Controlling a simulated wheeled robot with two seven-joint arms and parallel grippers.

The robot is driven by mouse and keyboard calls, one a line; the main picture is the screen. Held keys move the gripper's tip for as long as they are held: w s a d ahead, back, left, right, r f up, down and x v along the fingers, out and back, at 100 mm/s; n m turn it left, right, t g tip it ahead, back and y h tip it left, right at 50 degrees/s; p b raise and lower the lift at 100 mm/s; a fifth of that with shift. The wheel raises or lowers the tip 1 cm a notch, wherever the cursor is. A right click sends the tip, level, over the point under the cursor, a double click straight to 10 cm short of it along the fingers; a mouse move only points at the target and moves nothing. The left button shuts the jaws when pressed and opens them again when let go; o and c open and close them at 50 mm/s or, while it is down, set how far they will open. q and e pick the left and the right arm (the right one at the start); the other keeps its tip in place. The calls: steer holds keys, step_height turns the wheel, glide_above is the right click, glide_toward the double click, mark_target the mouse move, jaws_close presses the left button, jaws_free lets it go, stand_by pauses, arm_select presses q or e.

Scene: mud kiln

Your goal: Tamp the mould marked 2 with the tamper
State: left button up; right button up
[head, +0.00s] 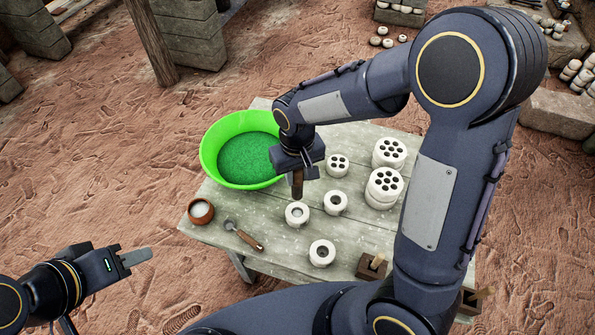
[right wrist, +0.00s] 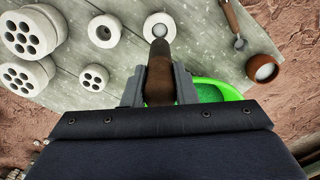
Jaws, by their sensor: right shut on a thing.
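My right gripper (head: 298,160) is shut on the tamper (head: 297,185), a dark brown wooden handle pointing down. Its lower end is just above or at the white round mould (head: 298,215) below; I cannot tell if they touch. In the right wrist view the tamper (right wrist: 160,75) reaches toward that mould (right wrist: 149,27), which has a pale grey filling in its hole. Two more single-hole white moulds stand near it, one to the right (head: 336,204) and one in front (head: 322,254). No number marks are readable. My left gripper (head: 135,258) is off the table, seen edge-on.
A green basin (head: 207,160) of green material stands on the wooden table (head: 285,255). A brown bowl (head: 201,211) and a scoop (head: 248,239) lie at left. Multi-hole white blocks (head: 338,165) (head: 388,152) and a wooden block (head: 372,267) are at right.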

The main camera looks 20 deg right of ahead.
mark_target(298, 198)
steer(key=shift+f+b, duration=1.4)
steer(key=shift+f, duration=0.5)
step_height(298, 198, down, 3)
steer(key=shift+b, duration=1.25)
steer(key=shift+f+b, duration=0.8)
steer(key=shift+f, duration=0.25)
steer(key=shift+f+b, duration=1.05)
steer(key=shift+f, duration=0.25)
steer(key=shift+r, duration=0.1)
steer(key=shift+r+p, duration=3.45)
steer(key=shift+r, duration=0.8)
